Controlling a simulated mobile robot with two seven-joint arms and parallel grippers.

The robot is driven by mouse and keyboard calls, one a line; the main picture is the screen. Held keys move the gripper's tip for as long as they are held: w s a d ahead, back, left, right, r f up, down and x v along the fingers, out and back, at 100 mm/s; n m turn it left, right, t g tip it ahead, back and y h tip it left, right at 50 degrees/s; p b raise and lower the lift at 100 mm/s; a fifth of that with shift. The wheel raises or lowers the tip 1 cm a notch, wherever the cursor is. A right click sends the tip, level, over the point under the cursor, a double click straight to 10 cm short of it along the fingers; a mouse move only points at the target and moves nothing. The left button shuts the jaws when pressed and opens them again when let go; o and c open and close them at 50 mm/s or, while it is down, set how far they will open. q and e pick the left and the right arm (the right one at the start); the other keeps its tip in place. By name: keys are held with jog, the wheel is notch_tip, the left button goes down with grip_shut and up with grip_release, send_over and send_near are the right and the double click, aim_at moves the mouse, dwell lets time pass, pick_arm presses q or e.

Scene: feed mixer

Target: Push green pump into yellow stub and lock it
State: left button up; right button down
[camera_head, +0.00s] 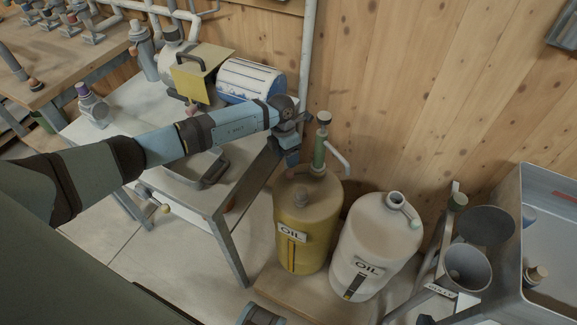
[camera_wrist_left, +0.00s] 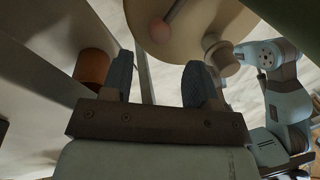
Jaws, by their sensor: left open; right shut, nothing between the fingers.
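The green pump (camera_head: 319,152) stands upright at the back of the yellow oil canister (camera_head: 306,224), with a knob on top and a pale spout pointing right. The yellow stub cannot be told apart clearly around the pump's base. My left gripper (camera_head: 291,158) is above the canister's back left edge, just left of the pump and apart from it. In the left wrist view its two dark fingers (camera_wrist_left: 162,82) are open with nothing between them. A rounded tan surface with a short knob lies beyond them. My right gripper is not clearly seen; only blue arm parts show.
A white oil canister (camera_head: 375,245) with a handle stands close to the right. Both canisters are on a low wooden board (camera_head: 300,292). A metal table (camera_head: 232,190) is on the left, the wooden wall behind, and funnels (camera_head: 467,268) and a grey bin (camera_head: 520,215) are at the right.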

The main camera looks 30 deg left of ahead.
pick_arm(q)
notch_tip(320, 180, up, 7)
jog(key=a, duration=0.1)
jog(key=shift+w, duration=0.3)
jog(key=shift+f, duration=0.15)
